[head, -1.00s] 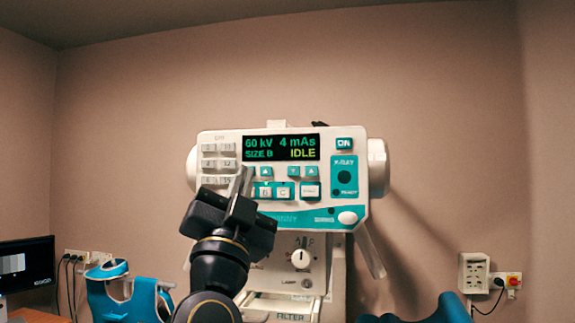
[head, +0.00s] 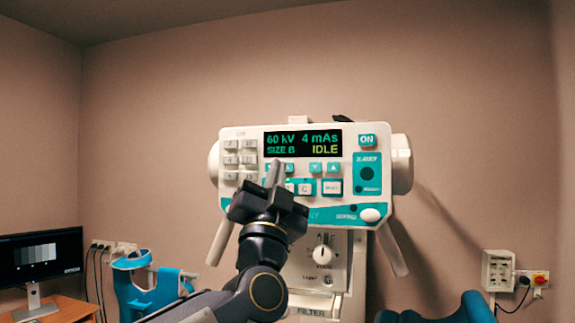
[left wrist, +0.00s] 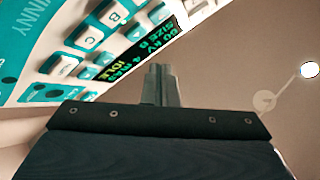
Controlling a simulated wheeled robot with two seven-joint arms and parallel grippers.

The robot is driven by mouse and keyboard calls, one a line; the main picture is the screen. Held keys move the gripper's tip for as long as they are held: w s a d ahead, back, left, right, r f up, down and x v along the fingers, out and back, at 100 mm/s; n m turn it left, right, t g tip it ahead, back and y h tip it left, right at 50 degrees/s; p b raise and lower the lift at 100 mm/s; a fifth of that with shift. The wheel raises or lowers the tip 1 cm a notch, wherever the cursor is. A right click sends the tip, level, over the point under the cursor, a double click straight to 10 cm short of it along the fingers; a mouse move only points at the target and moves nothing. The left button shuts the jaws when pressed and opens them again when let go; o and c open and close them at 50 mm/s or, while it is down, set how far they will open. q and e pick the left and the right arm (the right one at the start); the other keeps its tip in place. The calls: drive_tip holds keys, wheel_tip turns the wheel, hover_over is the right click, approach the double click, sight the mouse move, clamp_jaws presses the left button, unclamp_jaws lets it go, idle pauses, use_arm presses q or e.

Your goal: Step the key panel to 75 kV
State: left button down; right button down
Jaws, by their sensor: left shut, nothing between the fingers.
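The key panel (head: 345,208) is a white and teal console facing me. Its display (head: 303,144) reads 60 kV, 4 mAs, SIZE B, IDLE. Small teal arrow keys lie under the display; the right pair (head: 325,168) is clear to see, and the left pair is partly hidden behind my left gripper's fingers. My left gripper (head: 274,172) is shut and empty, its tips in front of the left arrow keys. I cannot tell whether they touch. In the left wrist view the shut fingers (left wrist: 160,84) show beside the tilted display (left wrist: 148,48). My right gripper is not in view.
An ON key (head: 367,140) and a round dial (head: 323,255) are on the machine. A monitor (head: 40,258) stands on a desk at the left. Teal padded supports (head: 145,285) stand low at the left. A wall socket box (head: 498,270) is at the right.

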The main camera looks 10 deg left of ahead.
sight(288, 168)
use_arm(q)
drive_tip(key=shift+w+p, duration=0.3)
drive_tip(key=shift+w, duration=1.05)
idle(1.1)
drive_tip(key=shift+w, duration=0.4)
drive_tip(key=shift+w, duration=0.4)
idle(0.4)
drive_tip(key=shift+s, duration=0.85)
